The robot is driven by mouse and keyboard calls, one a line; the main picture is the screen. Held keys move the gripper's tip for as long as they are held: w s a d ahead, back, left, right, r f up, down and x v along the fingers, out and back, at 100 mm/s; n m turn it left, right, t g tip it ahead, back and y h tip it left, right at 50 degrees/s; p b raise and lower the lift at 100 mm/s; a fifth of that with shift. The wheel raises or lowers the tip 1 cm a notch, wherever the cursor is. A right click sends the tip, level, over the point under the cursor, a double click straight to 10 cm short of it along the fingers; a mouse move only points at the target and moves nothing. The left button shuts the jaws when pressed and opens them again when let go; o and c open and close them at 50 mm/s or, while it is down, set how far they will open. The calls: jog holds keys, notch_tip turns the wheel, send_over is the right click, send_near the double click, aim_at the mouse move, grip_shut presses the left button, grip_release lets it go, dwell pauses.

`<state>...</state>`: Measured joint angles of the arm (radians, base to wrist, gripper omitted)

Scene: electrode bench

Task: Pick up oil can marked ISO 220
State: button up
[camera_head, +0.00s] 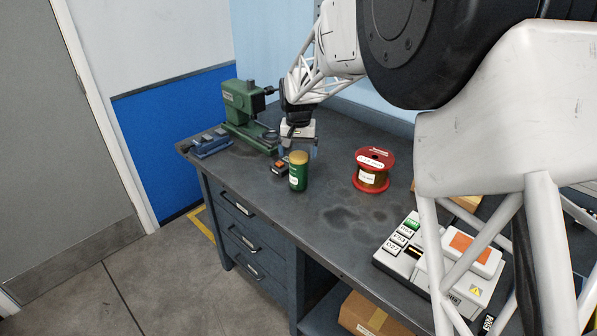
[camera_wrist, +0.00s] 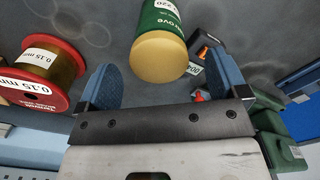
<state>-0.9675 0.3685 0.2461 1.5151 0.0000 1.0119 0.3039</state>
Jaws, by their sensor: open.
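The oil can (camera_head: 298,172) is a green cylinder with a tan-yellow top and a white label, upright near the front edge of the bench in the head view. In the wrist view the can (camera_wrist: 160,45) shows its tan end and a label with "220" on its green side. My gripper (camera_head: 299,150) is open just behind the can in the head view. In the wrist view its two blue fingers (camera_wrist: 157,80) are spread wide, with the can's tan end between and beyond them. Nothing is held.
A small black and orange device (camera_head: 280,167) stands close left of the can. A red spool (camera_head: 373,170) stands to the right. A green machine (camera_head: 246,112) and blue vise (camera_head: 211,143) are at the back left. A white keyed unit (camera_head: 405,245) is at front right.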

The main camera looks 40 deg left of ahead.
aim_at(299, 164)
jog(key=shift+f, duration=2.6)
jog(key=c, duration=1.3)
jog(key=shift+o, duration=0.2)
jog(key=shift+r, duration=0.2)
jog(key=shift+r, duration=1.4)
jog(key=shift+d+r, duration=0.2)
jog(key=shift+r, duration=0.05)
jog(key=s+d+r, duration=0.1)
jog(key=s+d, duration=0.8)
jog(key=d, duration=0.3)
jog(key=shift+s+d+r, duration=0.15)
jog(key=shift+d+r, duration=0.05)
jog(key=shift+d, duration=0.15)
